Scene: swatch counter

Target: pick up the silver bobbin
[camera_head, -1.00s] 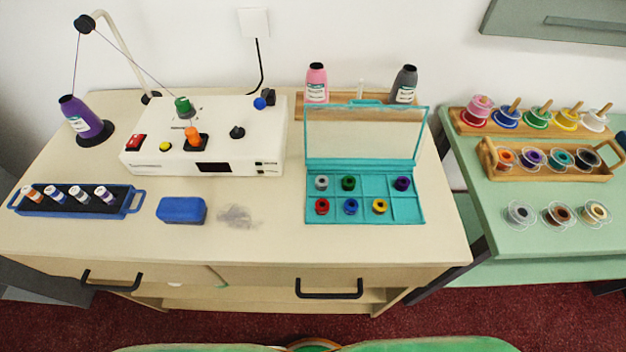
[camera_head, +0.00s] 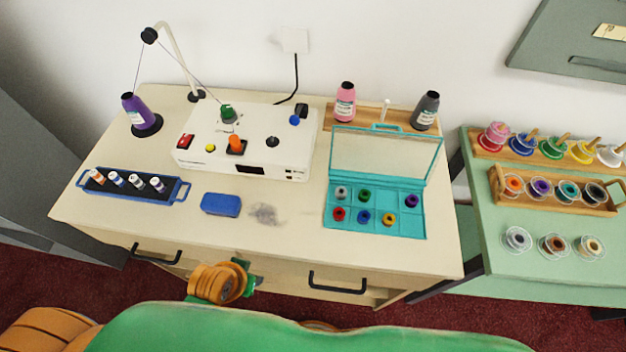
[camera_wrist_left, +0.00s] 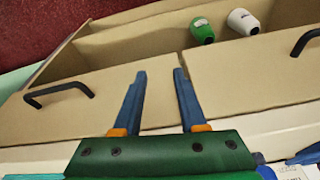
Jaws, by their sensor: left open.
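A small silver-grey bobbin (camera_head: 341,192) sits in the back left compartment of the open teal case (camera_head: 403,230) on the desk. Other bobbins in the case are green, purple, red, blue and yellow. My left gripper shows in the wrist view (camera_wrist_left: 160,76), with two blue fingers apart and nothing between them. In the head view my left wrist is low in front of the desk's drawers, left of the case and well away from the bobbin. Its fingertips are not clear there. My right gripper is not in view.
A white machine (camera_head: 250,155), a blue block (camera_head: 221,204) and a blue tray (camera_head: 125,187) with several small spools are on the desk. The case's raised lid (camera_head: 385,155) stands behind its compartments. A green table (camera_head: 480,260) with spools is at the right.

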